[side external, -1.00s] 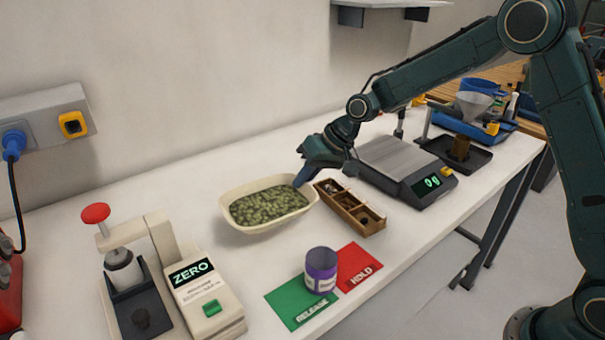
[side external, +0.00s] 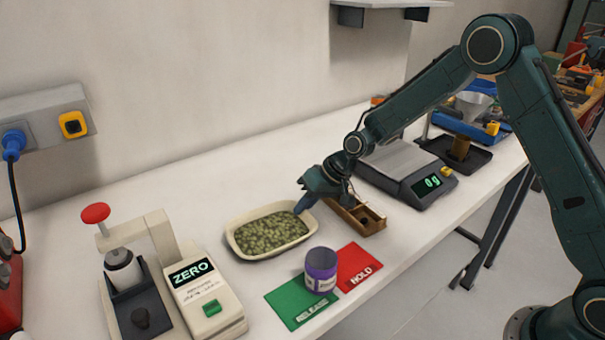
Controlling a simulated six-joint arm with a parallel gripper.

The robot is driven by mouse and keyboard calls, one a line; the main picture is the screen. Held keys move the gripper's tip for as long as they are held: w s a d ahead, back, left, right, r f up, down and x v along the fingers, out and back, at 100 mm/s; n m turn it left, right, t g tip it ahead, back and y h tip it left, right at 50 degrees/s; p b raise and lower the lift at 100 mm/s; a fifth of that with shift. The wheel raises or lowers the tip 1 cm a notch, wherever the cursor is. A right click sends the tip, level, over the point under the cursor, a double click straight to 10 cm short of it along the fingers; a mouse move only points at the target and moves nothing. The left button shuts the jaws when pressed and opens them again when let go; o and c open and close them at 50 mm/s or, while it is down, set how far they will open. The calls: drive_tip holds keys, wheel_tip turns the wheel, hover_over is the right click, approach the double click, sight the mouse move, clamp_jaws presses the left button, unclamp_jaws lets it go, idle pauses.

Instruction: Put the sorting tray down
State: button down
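The sorting tray (side external: 238,249) is a cream, rounded dish full of green pellets. It is level and at or very near the white bench top, left of the wooden box; I cannot tell for sure whether it touches the bench. My gripper (side external: 303,207) is at the tray's right rim, with its blue fingertips at the edge. The fingers appear closed over the rim, though the far finger is hidden by the tray wall and the gripper body.
A wooden compartment box (side external: 369,230) sits just right of the tray, partly behind my gripper. A purple jar (side external: 321,270) stands across the green RELEASE card (side external: 296,305) and red HOLD card (side external: 359,268). A scale (side external: 407,177) reads 0 g. A ZERO device (side external: 205,299) stands front left.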

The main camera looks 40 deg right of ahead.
drive_tip(key=shift+f, duration=0.15)
drive_tip(key=c, duration=1.6)
unclamp_jaws()
drive_tip(key=shift+c, duration=0.2)
drive_tip(key=shift+v, duration=0.8)
drive_tip(key=v, duration=1)
drive_tip(key=shift+r, duration=0.3)
